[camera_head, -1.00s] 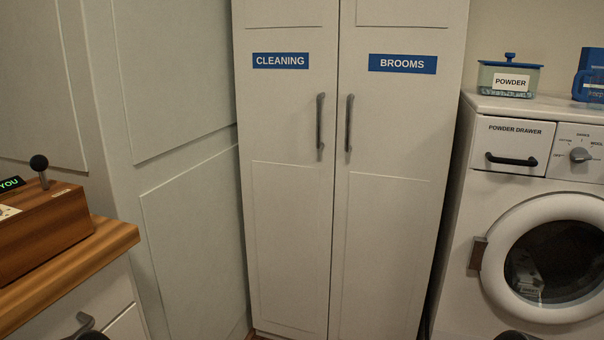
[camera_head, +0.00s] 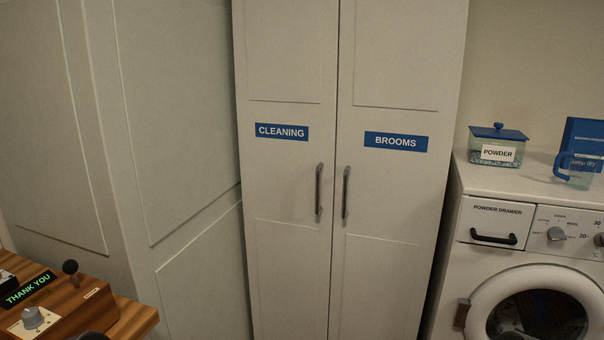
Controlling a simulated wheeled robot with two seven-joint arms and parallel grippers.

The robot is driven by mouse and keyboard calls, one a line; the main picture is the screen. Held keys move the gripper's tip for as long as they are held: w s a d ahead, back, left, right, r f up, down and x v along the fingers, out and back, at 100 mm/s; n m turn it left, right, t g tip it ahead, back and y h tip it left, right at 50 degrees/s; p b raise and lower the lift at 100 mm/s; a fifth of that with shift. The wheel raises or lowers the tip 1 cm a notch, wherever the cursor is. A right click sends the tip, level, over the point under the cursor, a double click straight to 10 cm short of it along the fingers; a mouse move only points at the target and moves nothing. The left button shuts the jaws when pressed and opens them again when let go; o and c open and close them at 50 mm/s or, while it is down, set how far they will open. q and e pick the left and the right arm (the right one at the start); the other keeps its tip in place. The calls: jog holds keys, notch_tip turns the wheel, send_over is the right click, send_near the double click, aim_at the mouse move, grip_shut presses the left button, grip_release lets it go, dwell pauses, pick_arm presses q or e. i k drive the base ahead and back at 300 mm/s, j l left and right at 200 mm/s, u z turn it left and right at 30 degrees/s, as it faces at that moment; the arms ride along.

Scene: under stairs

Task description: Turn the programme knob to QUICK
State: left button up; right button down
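The programme knob (camera_head: 557,234) is a round grey dial on the control panel of the white washing machine (camera_head: 480,275) at the right. Small words ring it, one of them looking like WOOL; the others are too small to read surely, and so is the pointer's setting. A second dial with a 20 and a 30 by it (camera_head: 599,239) is cut by the right edge. Only dark rounded bits of my own body show at the bottom edge. Neither gripper can be made out, and nothing touches the knob.
The powder drawer (camera_head: 492,223) is shut. A POWDER tub (camera_head: 496,147) and a clear jug (camera_head: 576,170) stand on the machine. Tall cupboards (camera_head: 290,200) fill the middle, doors shut. A wooden box with a THANK YOU display (camera_head: 60,305) sits at lower left.

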aim_at(556, 233)
jog(key=z, duration=1.25)
